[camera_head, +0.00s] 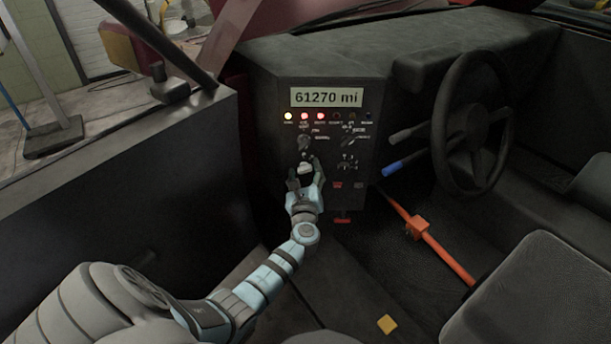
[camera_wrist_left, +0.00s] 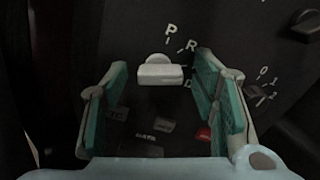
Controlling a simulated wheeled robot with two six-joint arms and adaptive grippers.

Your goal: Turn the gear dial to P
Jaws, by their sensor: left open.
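The gear dial (camera_head: 305,169) is a pale grey knob low on the left of the dark control panel. In the left wrist view the dial (camera_wrist_left: 160,74) shows as a rounded knob with a bar lying crosswise. The letters P (camera_wrist_left: 171,30), R and D are printed above and to its right. I cannot tell for sure which letter it is set to. My left gripper (camera_head: 305,178) is open, its teal-padded fingers (camera_wrist_left: 162,85) on either side of the dial with gaps beside it. My right gripper is not in view.
The panel has a mileage display (camera_head: 326,97), a row of lights and other dials (camera_head: 348,161) right of the gear dial. A steering wheel (camera_head: 472,125) and an orange lever (camera_head: 430,243) stand to the right. A dark side wall (camera_head: 150,190) is on the left.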

